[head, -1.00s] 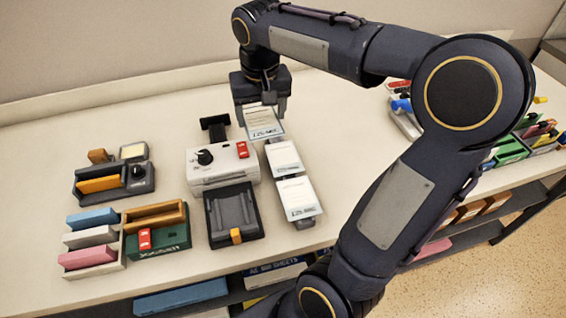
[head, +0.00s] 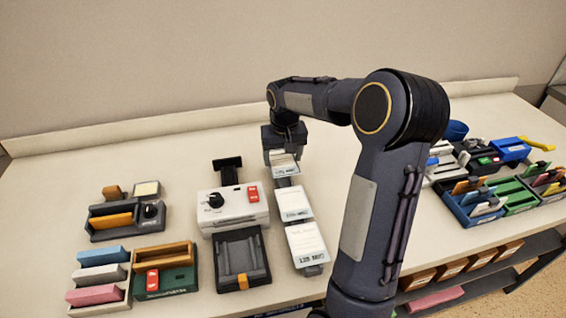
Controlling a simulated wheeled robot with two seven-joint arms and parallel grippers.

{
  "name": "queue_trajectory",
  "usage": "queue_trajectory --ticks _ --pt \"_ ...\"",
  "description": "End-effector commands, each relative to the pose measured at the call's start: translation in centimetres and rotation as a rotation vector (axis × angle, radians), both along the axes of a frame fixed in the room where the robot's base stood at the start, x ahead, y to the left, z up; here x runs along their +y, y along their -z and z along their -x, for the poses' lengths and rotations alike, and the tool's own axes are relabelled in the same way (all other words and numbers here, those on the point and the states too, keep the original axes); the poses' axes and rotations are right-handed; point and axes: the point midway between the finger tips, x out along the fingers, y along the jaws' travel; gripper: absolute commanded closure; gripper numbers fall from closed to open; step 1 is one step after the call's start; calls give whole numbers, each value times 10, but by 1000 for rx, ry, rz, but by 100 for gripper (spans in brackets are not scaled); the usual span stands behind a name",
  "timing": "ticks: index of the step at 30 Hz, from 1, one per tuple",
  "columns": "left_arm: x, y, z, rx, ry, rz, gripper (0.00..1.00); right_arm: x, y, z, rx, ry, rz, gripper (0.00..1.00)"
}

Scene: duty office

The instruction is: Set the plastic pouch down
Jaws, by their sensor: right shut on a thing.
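The plastic pouch (head: 284,167) is a small clear-and-white packet with a printed label. My right gripper (head: 284,153) is shut on its top edge, and the pouch hangs or leans below the fingers at the far end of a grey rack. Whether the pouch touches the rack cannot be told. Two similar white labelled pouches, a middle one (head: 294,203) and a near one (head: 307,243), lie on the rack in front of it. The rack's grey near end (head: 313,270) shows below them. My left gripper is not in view.
A white device with a dial and red switch (head: 233,207) stands left of the rack, with a dark tray (head: 241,260) before it. Erasers, a stamp pad and green box fill the left. Colourful organisers (head: 490,200) stand right. The table (head: 120,160) is clear at the back.

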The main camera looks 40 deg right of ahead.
Motion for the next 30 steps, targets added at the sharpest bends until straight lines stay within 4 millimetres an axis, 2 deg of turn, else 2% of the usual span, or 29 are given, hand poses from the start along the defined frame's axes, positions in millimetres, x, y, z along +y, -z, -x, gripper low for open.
queue_trajectory --ticks 4,10,22,23,27,30 --pt "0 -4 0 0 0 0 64 -7 13 -7 4 2 -1 53" --pt "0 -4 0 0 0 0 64 -6 40 -6 3 0 -1 53" --pt "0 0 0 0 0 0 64 -6 46 -6 0 0 -1 53" --pt "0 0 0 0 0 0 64 -6 46 -7 0 0 -1 27" --pt "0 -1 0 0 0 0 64 -6 44 -7 0 0 -1 9" --pt "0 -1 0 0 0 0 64 -6 44 -6 0 0 -1 7"
